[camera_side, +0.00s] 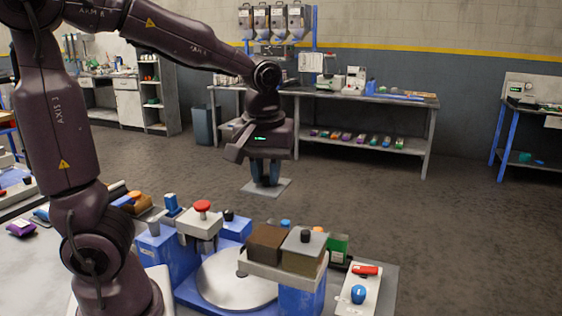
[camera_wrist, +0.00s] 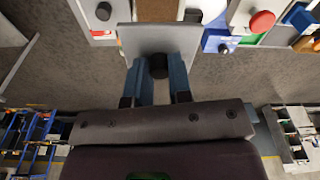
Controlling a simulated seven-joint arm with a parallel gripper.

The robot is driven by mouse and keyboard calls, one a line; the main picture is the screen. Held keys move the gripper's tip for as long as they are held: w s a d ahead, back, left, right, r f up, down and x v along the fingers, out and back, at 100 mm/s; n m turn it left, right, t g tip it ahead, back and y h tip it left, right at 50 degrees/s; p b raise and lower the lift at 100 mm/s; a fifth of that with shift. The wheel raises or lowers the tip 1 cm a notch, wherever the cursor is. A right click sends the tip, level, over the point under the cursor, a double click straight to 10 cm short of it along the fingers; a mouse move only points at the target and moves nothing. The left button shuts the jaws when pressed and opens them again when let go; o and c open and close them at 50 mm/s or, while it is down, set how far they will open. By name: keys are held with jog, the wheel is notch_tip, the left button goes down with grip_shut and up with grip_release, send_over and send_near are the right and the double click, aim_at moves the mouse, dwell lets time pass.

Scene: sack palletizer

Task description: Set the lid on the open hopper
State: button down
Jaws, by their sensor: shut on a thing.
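My gripper (camera_side: 266,183) has its blue fingers shut on the black knob of a flat grey lid (camera_side: 280,190), held level in the air beyond the machine. In the wrist view the lid (camera_wrist: 160,38) hangs beyond the fingertips, its knob (camera_wrist: 158,67) between them. A brown, box-shaped part (camera_side: 266,244), which looks like the open hopper, stands on the machine's light ledge, in front of and below the lid. Beside it, a similar hopper (camera_side: 304,252) wears a grey lid with a black knob. The inside of the brown one cannot be made out.
A round steel plate (camera_side: 236,280) lies left of the hoppers. A red button (camera_side: 202,206) tops a white box behind it. A white tray (camera_side: 357,300) with red and blue items is at the right. Floor beyond the machine is clear.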

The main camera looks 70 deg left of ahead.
send_over(269, 233)
jog(key=shift+s+d+f, duration=0.1)
jog(key=shift+f, duration=1.8)
jog(key=shift+s+d+f, duration=0.1)
jog(key=shift+f, duration=1.75)
jog(key=shift+f, duration=0.25)
jog(key=shift+f, duration=0.25)
jog(key=shift+f, duration=0.7)
jog(key=c, duration=1)
grip_release()
jog(key=shift+o, duration=0.2)
